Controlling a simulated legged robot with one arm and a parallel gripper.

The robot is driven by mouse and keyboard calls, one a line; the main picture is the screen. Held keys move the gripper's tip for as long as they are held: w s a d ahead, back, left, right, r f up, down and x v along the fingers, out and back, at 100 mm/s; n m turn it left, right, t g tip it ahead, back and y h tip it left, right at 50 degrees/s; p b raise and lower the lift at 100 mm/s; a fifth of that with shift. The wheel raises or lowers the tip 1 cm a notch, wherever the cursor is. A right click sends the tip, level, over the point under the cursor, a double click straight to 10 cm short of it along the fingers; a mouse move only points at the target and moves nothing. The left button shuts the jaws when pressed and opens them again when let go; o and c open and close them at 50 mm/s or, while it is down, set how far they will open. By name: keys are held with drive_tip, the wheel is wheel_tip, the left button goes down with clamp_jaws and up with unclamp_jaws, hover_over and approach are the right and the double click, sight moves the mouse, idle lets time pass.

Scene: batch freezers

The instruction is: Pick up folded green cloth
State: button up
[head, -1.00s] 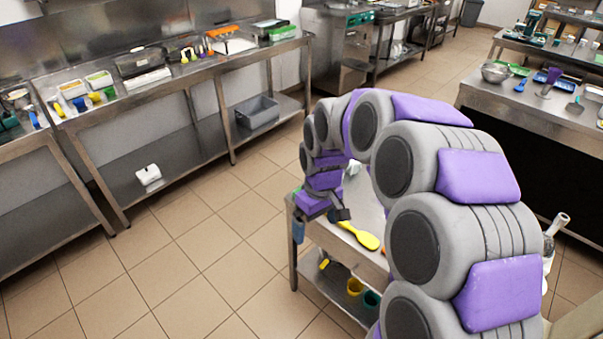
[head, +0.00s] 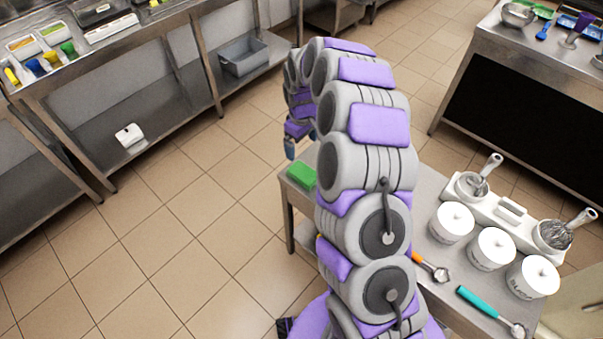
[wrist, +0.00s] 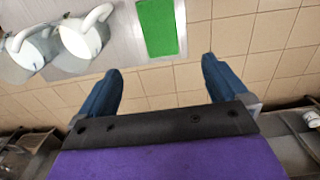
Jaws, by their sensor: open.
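The folded green cloth (head: 301,174) is a flat green block on the near left corner of the steel table, just below my gripper in the head view. In the wrist view the green cloth (wrist: 158,27) lies on the table top, ahead of the fingers and near the table edge. My gripper (wrist: 161,85) is open and empty, its two blue fingers spread wide and apart from the cloth. In the head view my arm hides most of the gripper (head: 290,148) and part of the table.
White lidded tubs (head: 492,248), a white holder with whisks (head: 512,212), an orange-handled scoop (head: 432,267) and a teal-handled scoop (head: 490,309) are on the steel table (head: 432,185). A steel counter (head: 107,48) stands left. Tiled floor between is clear.

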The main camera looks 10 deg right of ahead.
drive_tip(key=b, duration=0.2)
hover_over(302, 171)
drive_tip(key=f, duration=0.8)
drive_tip(key=shift+d+f, duration=0.2)
drive_tip(key=shift+d, duration=0.15)
drive_tip(key=shift+a+f, duration=0.25)
drive_tip(key=shift+f, duration=0.55)
drive_tip(key=f, duration=0.1)
drive_tip(key=f+b, duration=0.1)
drive_tip(key=f, duration=0.1)
drive_tip(key=shift+a+f, duration=0.2)
drive_tip(key=shift+f, duration=0.1)
drive_tip(key=shift+d+f, duration=0.1)
drive_tip(key=shift+f, duration=0.2)
drive_tip(key=shift+c, duration=0.4)
drive_tip(key=c, duration=1)
drive_tip(key=shift+r, duration=0.1)
